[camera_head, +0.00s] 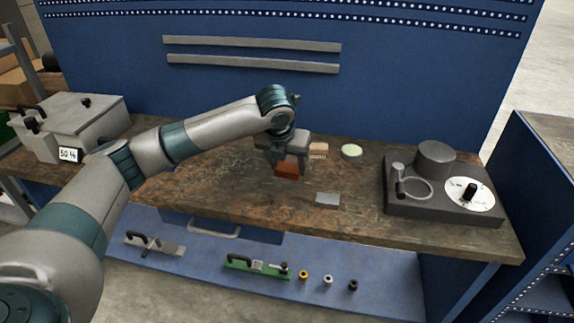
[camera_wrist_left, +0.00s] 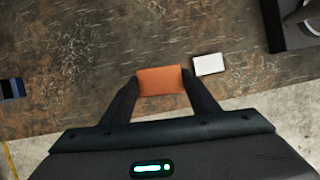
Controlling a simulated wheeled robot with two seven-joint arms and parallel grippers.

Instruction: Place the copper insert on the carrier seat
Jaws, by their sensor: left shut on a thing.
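The copper insert is an orange-brown block (camera_head: 287,171) over the wooden bench. My left gripper (camera_head: 286,161) reaches down from above and is shut on it. In the left wrist view, the copper insert (camera_wrist_left: 160,80) sits between the two dark fingertips, its broad face showing. I cannot tell whether it touches the bench top. I cannot pick out the carrier seat for sure. A dark device (camera_head: 443,207) with a ring, a round knob and a white dial stands at the bench's right end. My right gripper is not in view.
A light grey block (camera_head: 327,199) lies on the bench right of the insert. A tan ridged piece (camera_head: 318,150) and a pale green disc (camera_head: 351,150) lie behind. A grey box (camera_head: 75,125) stands left. The lower shelf (camera_head: 205,270) holds a green-based fixture (camera_head: 255,266) and small rings.

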